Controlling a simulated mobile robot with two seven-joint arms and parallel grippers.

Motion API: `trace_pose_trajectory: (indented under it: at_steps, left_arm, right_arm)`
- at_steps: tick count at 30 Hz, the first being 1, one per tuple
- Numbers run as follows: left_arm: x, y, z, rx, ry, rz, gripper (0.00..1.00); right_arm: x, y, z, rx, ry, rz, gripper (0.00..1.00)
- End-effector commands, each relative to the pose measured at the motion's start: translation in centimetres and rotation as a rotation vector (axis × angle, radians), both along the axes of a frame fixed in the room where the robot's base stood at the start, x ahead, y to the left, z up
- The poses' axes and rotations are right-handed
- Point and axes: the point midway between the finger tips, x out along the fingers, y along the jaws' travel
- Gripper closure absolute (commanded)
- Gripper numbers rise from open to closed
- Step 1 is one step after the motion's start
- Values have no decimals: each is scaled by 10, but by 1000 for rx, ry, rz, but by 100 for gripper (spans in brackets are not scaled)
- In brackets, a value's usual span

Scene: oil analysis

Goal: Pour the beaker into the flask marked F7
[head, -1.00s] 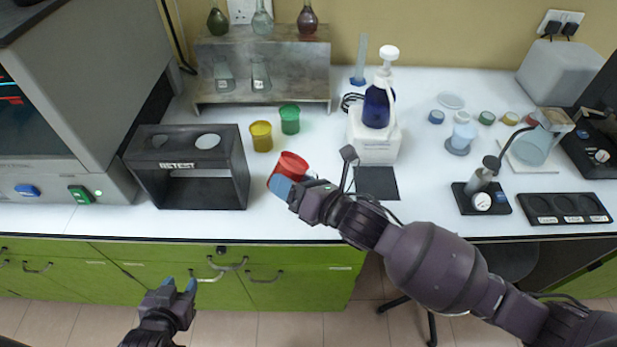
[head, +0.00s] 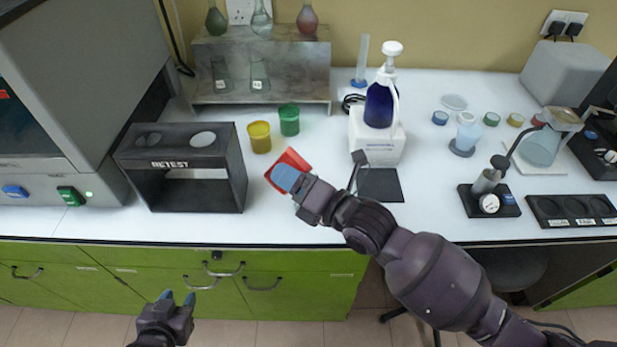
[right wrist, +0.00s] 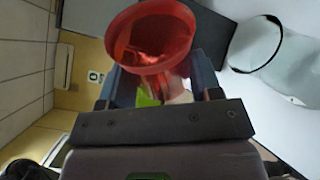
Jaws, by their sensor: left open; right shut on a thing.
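My right gripper (head: 288,179) is shut on a red beaker (head: 287,166), held above the white bench and tipped over. The right wrist view shows the beaker's open mouth (right wrist: 148,45) between the fingers; I cannot tell if liquid is inside. Flasks stand on a grey metal rack at the back: a green one (head: 216,20), a clear one (head: 262,20) and a reddish one (head: 307,20) on top. Two clear flasks (head: 221,78) (head: 259,76) with small white labels stand on its lower level. No F7 mark is readable. My left gripper (head: 178,297) is open and empty before the green drawers.
A black box marked RETEST (head: 180,165) stands left of the beaker. Yellow (head: 260,138) and green (head: 289,120) cups stand behind it. A blue pump bottle (head: 380,104) on a white box and a dark mat (head: 379,185) lie to the right. Grey apparatus fills the left side.

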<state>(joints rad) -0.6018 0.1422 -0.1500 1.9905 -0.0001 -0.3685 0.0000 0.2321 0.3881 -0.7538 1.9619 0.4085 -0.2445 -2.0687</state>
Motion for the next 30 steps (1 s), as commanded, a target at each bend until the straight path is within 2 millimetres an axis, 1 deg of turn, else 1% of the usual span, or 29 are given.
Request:
trace_pose_trajectory:
  at_steps: [30]
  left_arm:
    - [-1, 0, -9, 1, 5, -1, 57]
  right_arm:
    - [0, -1, 6, 97, 74, -1, 91]
